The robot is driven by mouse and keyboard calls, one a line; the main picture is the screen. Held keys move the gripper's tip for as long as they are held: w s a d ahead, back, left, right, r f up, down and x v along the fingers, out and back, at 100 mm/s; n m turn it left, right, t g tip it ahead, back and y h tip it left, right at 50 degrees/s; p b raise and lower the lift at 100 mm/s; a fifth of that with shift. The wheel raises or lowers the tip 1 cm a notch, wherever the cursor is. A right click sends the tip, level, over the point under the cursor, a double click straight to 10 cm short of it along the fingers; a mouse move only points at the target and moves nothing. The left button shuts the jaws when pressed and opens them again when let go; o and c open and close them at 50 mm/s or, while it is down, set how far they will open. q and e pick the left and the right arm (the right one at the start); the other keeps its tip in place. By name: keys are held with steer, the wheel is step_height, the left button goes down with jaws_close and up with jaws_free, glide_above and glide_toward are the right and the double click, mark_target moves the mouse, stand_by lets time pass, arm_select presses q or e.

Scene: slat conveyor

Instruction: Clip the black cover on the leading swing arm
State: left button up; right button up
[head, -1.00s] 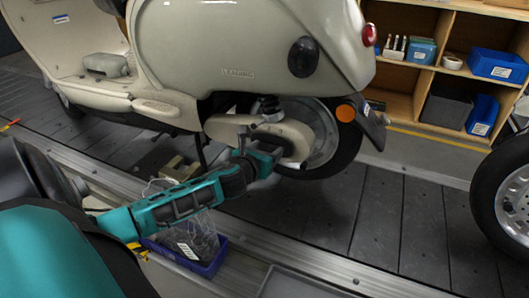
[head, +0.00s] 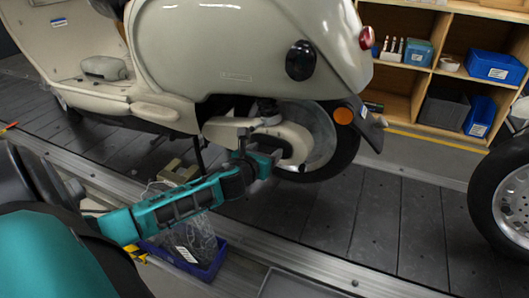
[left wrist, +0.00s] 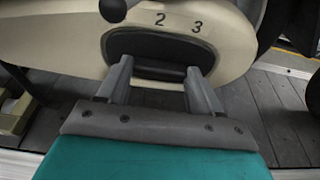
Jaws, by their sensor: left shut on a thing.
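The pale scooter (head: 250,45) with a small side label (head: 235,77) carries a beige swing arm (head: 290,138) beside its rear wheel. In the left wrist view, the swing arm (left wrist: 225,45) bears the numbers 2 and 3. My left gripper (head: 272,163) is at its lower part. In the left wrist view, my left gripper (left wrist: 158,75) is shut on the black cover (left wrist: 155,47), which lies against the face of the swing arm below the numbers. I cannot tell whether the cover is fully seated. My right gripper is out of view.
A blue bin (head: 205,265) with a clear bag stands below my left arm. A beige block (head: 178,172) lies on the slats behind it. Another wheel (head: 502,195) stands at the right edge. Wooden shelves (head: 450,85) with bins are behind. The slats (head: 385,220) between wheels are clear.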

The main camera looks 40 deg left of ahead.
arm_select(q)
steer(key=o, duration=1.1)
steer(key=p+v, duration=0.3)
steer(key=v, duration=1)
steer(key=shift+p, duration=0.35)
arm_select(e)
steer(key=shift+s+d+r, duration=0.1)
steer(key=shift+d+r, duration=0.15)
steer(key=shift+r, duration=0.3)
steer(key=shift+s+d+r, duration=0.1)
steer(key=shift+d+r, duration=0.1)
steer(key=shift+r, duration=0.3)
arm_select(q)
steer(key=shift+f, duration=0.1)
